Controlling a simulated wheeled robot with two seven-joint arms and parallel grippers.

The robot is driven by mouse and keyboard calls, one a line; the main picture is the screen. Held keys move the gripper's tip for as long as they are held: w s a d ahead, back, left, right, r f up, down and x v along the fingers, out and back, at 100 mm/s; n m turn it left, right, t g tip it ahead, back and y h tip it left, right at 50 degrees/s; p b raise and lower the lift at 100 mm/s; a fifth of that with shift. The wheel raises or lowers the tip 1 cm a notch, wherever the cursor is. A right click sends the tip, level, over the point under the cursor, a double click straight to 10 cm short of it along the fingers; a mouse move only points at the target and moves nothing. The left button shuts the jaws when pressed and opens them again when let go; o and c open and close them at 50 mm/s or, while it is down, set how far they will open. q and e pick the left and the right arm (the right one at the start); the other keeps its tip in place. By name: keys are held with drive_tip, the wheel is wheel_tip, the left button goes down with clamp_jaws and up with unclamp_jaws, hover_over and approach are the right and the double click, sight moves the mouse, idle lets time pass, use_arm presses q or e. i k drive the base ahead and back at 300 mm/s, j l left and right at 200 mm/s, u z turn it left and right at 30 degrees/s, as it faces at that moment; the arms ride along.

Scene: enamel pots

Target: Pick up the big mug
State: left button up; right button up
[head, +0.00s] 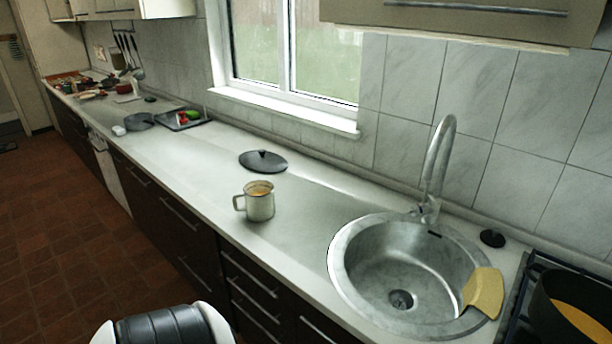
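A pale enamel mug (260,203) stands upright on the light worktop, left of the sink and near the front edge. Its handle points left, and something orange-brown shows inside it. No other mug can be made out clearly. Part of my own body shows at the bottom left, below the counter front. Neither of my grippers is in view.
A dark lid (263,161) lies behind the mug. The round sink (348,262) with its tall faucet (438,165) is to the right, with a yellow cloth-like piece (484,292) on its rim. A dark pot (545,310) stands at far right. Worktop (190,175) left of the mug is clear.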

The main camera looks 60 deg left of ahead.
sight(254, 202)
drive_tip(key=u, duration=2.1)
